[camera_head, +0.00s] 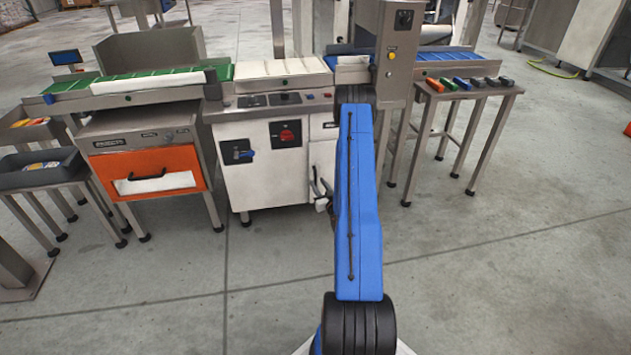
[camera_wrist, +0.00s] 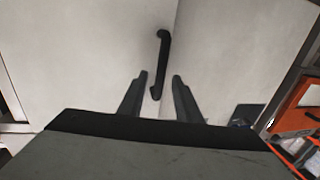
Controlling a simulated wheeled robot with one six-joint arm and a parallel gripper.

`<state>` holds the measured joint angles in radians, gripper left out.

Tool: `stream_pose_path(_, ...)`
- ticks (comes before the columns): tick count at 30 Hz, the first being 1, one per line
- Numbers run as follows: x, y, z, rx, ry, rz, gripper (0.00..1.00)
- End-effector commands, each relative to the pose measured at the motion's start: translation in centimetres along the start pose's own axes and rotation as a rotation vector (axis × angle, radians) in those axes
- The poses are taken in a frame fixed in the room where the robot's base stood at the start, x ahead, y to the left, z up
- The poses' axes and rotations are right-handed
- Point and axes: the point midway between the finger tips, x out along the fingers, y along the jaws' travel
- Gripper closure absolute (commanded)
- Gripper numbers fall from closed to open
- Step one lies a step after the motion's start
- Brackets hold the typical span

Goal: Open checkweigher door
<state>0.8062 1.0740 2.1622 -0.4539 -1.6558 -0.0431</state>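The checkweigher's white cabinet (camera_head: 262,175) stands in the middle of the head view, and its white door (camera_head: 322,155) at the right is partly hidden by my blue arm. The door looks shut. In the wrist view a black bar handle (camera_wrist: 161,60) stands on a pale panel (camera_wrist: 90,50), beside a seam. My gripper (camera_wrist: 160,77) is open, with one dark finger on each side of the handle's lower part. I cannot tell whether either finger touches it. In the head view my gripper (camera_head: 321,195) shows only partly, low beside the arm.
An orange-fronted reject box (camera_head: 150,160) stands left of the cabinet; its orange also shows in the wrist view (camera_wrist: 295,110). A steel stand (camera_head: 470,90) with several coloured blocks is at the right. Black trays (camera_head: 40,180) are far left. The floor in front is clear.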

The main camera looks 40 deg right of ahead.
Motion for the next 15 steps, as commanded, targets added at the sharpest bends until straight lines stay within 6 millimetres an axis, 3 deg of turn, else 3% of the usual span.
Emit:
stream_pose_path(7, 3.0, 0.0, 0.0, 0.000, 0.001, -0.001, 0.69)
stream_pose_path(15, 3.7, 0.0, 0.0, 0.000, -0.001, 0.000, 0.69)
